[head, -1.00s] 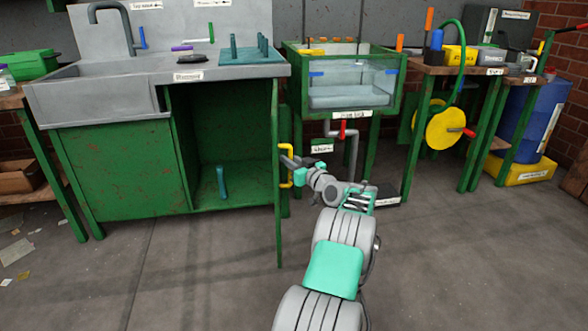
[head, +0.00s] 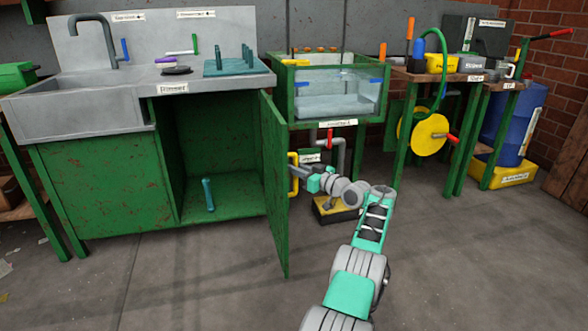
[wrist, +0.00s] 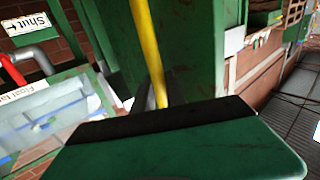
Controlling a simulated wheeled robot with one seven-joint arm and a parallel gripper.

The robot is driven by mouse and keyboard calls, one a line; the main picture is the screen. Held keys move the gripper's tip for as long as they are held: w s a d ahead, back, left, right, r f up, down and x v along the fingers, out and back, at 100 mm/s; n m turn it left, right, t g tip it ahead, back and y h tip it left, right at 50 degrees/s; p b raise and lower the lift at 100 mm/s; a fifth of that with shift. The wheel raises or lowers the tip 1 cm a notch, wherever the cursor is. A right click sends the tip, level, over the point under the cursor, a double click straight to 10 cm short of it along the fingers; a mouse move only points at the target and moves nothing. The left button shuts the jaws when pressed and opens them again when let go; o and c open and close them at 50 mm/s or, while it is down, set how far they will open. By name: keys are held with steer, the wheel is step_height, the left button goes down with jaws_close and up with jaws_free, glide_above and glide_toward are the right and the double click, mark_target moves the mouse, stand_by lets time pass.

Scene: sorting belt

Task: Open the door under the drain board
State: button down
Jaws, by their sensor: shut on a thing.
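The green door (head: 276,190) under the drain board (head: 215,88) stands swung out to the right, with its inner face showing in the head view. The dark compartment (head: 225,145) behind it is in view. The door's yellow handle (head: 293,160) is on its outer side; it also shows as an upright bar in the wrist view (wrist: 147,40). My gripper (head: 298,173) is at the handle, to the right of the door, and is shut on it. In the wrist view the dark fingers (wrist: 154,92) sit on both sides of the bar; their exact contact is partly hidden.
A teal upright object (head: 208,194) stands inside the compartment. A glass-sided tank (head: 335,95) on green legs is right of the door, with a grey pipe and red valve (head: 329,140) below. A yellow-and-dark item (head: 335,210) lies beneath my wrist. Floor in front is clear.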

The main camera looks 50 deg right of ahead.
steer(key=shift+s+f, duration=0.1)
steer(key=shift+f, duration=0.05)
steer(key=c, duration=1.6)
jaws_free()
steer(key=shift+s, duration=0.1)
steer(key=shift+o, duration=1.2)
steer(key=shift+a, duration=0.1)
steer(key=shift+w, duration=0.2)
steer(key=shift+s, duration=0.1)
steer(key=s+p, duration=0.3)
steer(key=s, duration=0.4)
steer(key=shift+s+a, duration=0.25)
steer(key=shift+s, duration=0.05)
